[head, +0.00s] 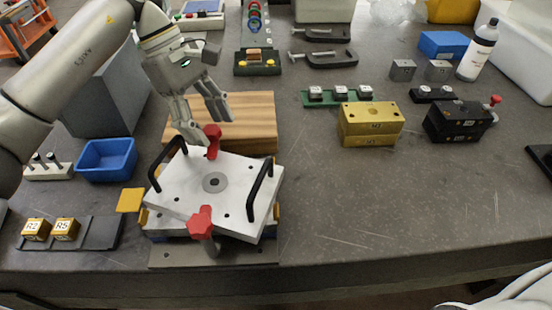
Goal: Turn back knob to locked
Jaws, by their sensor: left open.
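The mould base is a stack with a white top plate (180,201), two black handles and a round centre hole. The back knob (212,140) is red and stands at the plate's far edge. The front knob (202,221) is red and sits at the near edge. My left gripper (209,131) points down at the back knob, with its open fingers on either side or just beside it; contact is unclear. How far the back knob is turned cannot be told. My right gripper is not in view.
A wooden board (252,122) lies behind the mould base. A blue bin (106,160) and a tray with blocks R2 and R5 (97,233) are at left. Gold (371,124) and black (459,121) blocks stand at right. The front right of the table is clear.

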